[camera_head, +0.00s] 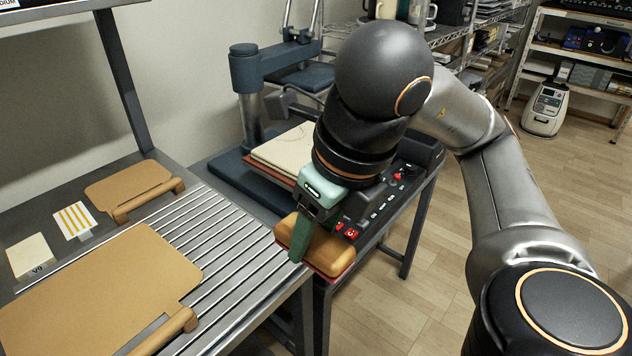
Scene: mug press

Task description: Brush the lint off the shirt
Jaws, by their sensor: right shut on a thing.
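A wooden lint brush (330,249) with a red lower edge is held at the right front edge of the slatted table. My right gripper (303,230) is shut on it, with a green finger down across the near side of its wooden body. A cream folded cloth, which looks like the shirt (284,150), lies flat on the press behind the gripper. My right arm hides its right part. The brush is apart from the cloth, nearer to me. I cannot make out lint on the cloth. My left gripper is not in view.
The blue press post (247,75) stands behind the cloth. A control panel (385,195) with red buttons is right of the gripper. Brown boards with handles (95,290) lie on the slatted table (225,235), whose bare slats are clear. Shelves stand at the back.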

